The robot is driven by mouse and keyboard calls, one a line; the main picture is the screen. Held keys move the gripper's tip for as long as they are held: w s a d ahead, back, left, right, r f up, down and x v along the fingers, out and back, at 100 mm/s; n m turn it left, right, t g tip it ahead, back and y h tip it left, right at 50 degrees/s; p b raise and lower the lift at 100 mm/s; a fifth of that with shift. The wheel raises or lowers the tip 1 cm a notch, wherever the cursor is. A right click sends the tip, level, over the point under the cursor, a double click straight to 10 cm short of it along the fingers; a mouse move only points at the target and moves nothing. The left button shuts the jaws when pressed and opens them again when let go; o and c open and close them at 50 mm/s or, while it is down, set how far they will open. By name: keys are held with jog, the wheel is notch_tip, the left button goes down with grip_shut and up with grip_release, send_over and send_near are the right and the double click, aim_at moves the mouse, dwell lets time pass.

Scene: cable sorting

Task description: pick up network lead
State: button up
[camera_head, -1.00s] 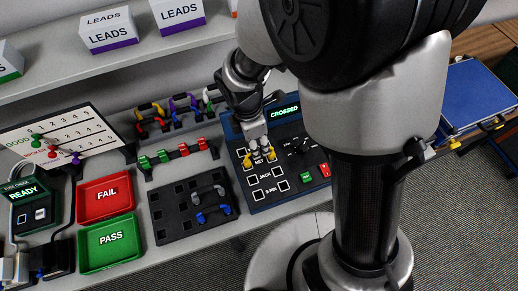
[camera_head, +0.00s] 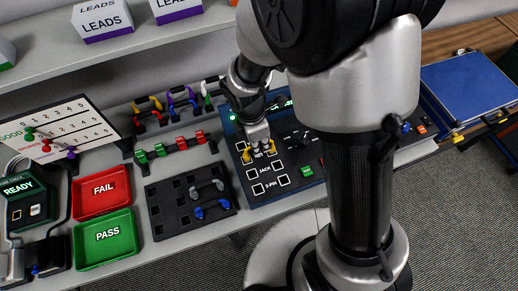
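A lead with yellow plug ends, one on the left (camera_head: 246,155) and one on the right (camera_head: 271,150), sits at the NET row of the blue-edged tester panel (camera_head: 235,128). Its middle is hidden by my gripper (camera_head: 259,147). My gripper points down between the two yellow ends, right at the lead. Its fingertips are small and partly hidden, so I cannot tell whether they are closed on it. My arm covers most of the panel's display.
A dark socket block (camera_head: 160,233) with grey and blue leads lies left of the panel. Red FAIL (camera_head: 88,207) and green PASS (camera_head: 88,257) trays are further left. Racks with coloured leads (camera_head: 183,144) stand behind. A tally board (camera_head: 68,121) stands back left.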

grip_shut()
jog(key=shift+r, duration=0.1)
notch_tip(320, 180, up, 23)
jog(key=p, duration=0.9)
